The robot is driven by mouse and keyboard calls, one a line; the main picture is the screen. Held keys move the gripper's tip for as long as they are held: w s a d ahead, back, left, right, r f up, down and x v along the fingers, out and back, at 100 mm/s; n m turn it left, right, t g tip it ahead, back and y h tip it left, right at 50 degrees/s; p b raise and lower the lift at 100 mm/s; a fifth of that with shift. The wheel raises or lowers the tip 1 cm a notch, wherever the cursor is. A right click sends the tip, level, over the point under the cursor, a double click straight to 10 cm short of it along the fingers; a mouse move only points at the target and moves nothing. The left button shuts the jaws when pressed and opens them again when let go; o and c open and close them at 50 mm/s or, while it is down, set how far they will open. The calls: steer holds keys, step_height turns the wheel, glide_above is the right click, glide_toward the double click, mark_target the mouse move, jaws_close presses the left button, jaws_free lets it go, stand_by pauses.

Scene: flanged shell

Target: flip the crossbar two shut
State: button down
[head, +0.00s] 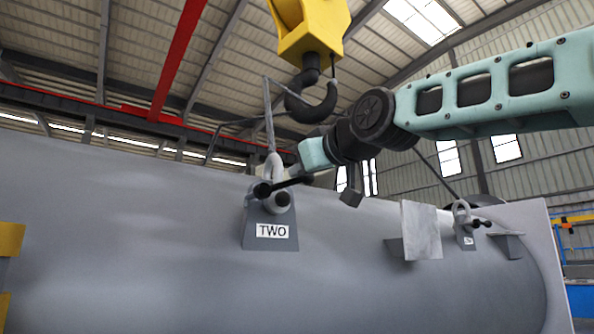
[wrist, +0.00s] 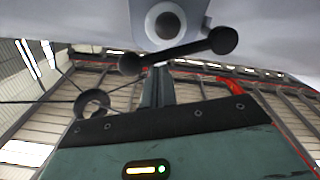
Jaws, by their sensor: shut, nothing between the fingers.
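The lug marked TWO (head: 270,232) stands on the side of the big grey shell (head: 130,235). A shackle (head: 274,165) with a round pin end is fitted in it. The crossbar two (head: 290,183) is a black bar with knobbed ends, lying across the pin end and tilted slightly up to the right. In the wrist view the crossbar (wrist: 180,51) slants below the pale pin end (wrist: 167,25), its right knob higher. My gripper (wrist: 157,72) is shut and empty, its tip close to the bar's middle; I cannot tell whether they touch. In the head view my gripper (head: 297,173) comes in from the right.
A yellow crane block with a dark hook (head: 312,105) hangs above my wrist, with sling lines running to the shackles. A second lug with a shackle (head: 465,225) and a pale plate (head: 421,230) are further right on the shell.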

steer(key=shift+w+d+f+m+b, duration=0.1)
steer(key=shift+d+f+m+b, duration=0.05)
steer(key=shift+f+m+b, duration=0.45)
steer(key=shift+w+d+f+m+b, duration=0.2)
steer(key=shift+f+m+b, duration=0.2)
steer(key=shift+m, duration=0.4)
steer(key=shift+w+d+f+m+b, duration=0.15)
steer(key=shift+f+m+b, duration=0.3)
steer(key=shift+m, duration=0.25)
steer(key=shift+r, duration=0.1)
step_height(320, 180, up, 4)
steer(key=p, duration=0.4)
steer(key=b, duration=0.6)
glide_toward(307, 183)
steer(key=s+r, duration=0.1)
steer(key=s, duration=0.1)
steer(key=s+r, duration=0.1)
steer(key=shift+s+d+r, duration=0.2)
steer(key=shift+s+r, duration=0.15)
